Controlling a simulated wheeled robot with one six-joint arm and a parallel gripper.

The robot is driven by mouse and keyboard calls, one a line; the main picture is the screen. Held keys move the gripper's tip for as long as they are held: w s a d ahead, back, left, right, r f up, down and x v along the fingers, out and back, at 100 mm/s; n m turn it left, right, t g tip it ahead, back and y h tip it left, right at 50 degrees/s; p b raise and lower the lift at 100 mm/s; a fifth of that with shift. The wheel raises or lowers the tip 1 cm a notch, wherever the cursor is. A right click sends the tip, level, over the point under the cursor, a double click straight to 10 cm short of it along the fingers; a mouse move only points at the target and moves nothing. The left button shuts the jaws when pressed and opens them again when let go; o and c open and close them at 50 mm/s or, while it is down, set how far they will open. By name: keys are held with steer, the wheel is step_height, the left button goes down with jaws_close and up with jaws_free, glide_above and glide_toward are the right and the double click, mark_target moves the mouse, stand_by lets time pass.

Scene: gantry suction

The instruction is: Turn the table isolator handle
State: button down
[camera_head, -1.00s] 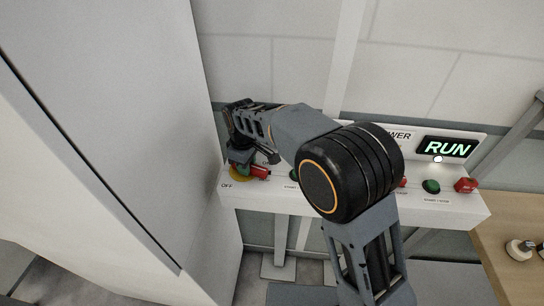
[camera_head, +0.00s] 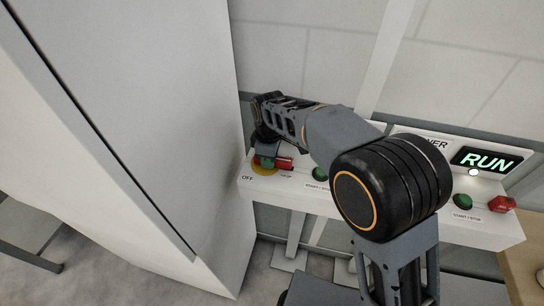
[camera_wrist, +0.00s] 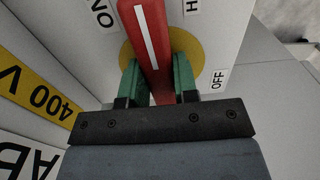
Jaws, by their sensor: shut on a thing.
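The isolator handle (camera_wrist: 152,45) is a red bar with a white stripe on a yellow disc (camera_wrist: 190,47). In the wrist view it runs up the picture, leaning slightly left, between an ON label (camera_wrist: 101,14) and an OFF label (camera_wrist: 218,79). My gripper (camera_wrist: 157,80) has its green fingers on both sides of the handle and is shut on it.
A tall white cabinet (camera_head: 130,130) stands close to the left of the panel. The white control panel (camera_head: 310,197) continues right with green buttons (camera_head: 463,202), a red control (camera_head: 501,204) and a lit RUN display (camera_head: 486,161). A wooden bench (camera_head: 522,262) is at lower right.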

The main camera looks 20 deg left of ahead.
steer(key=c, duration=0.9)
jaws_free()
steer(key=shift+r, duration=0.1)
step_height(320, 180, up, 14)
steer(key=shift+f, duration=0.2)
